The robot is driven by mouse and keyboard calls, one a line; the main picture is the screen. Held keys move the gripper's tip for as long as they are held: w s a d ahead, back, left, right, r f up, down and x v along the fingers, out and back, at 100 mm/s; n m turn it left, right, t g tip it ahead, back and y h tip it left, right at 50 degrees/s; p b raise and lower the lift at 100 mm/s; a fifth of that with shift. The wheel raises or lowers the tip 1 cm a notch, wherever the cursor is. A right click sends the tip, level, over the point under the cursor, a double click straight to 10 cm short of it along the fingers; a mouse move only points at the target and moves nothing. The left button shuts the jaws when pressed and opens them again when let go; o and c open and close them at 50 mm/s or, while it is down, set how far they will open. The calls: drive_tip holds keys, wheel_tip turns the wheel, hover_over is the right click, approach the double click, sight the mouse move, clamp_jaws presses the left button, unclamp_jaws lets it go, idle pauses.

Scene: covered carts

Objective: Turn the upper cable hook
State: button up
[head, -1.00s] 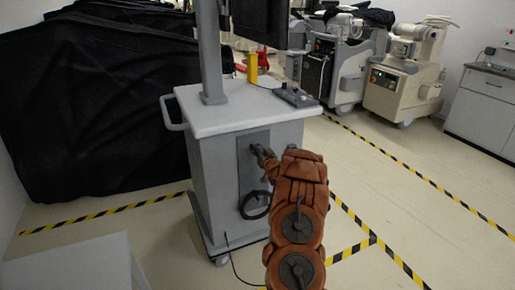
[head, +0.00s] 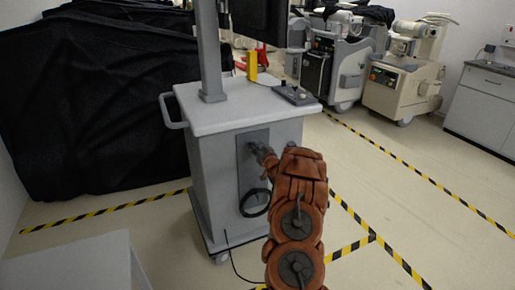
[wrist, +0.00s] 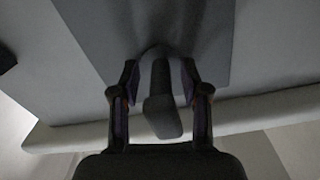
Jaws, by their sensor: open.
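The upper cable hook (wrist: 162,105) is a dark grey bar standing out from a grey panel on the cart's side. In the wrist view my gripper (wrist: 160,80) is open, with one finger on each side of the hook and a small gap to each. In the head view my gripper (head: 260,150) is small and dark at the panel (head: 247,172). My arm hides much of the hook there. A black coiled cable (head: 255,203) hangs lower on the same panel.
A cable trails on the floor. Black covered shapes (head: 95,105) fill the left.

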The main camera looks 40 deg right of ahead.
drive_tip(key=v, duration=1.2)
idle(0.3)
idle(0.5)
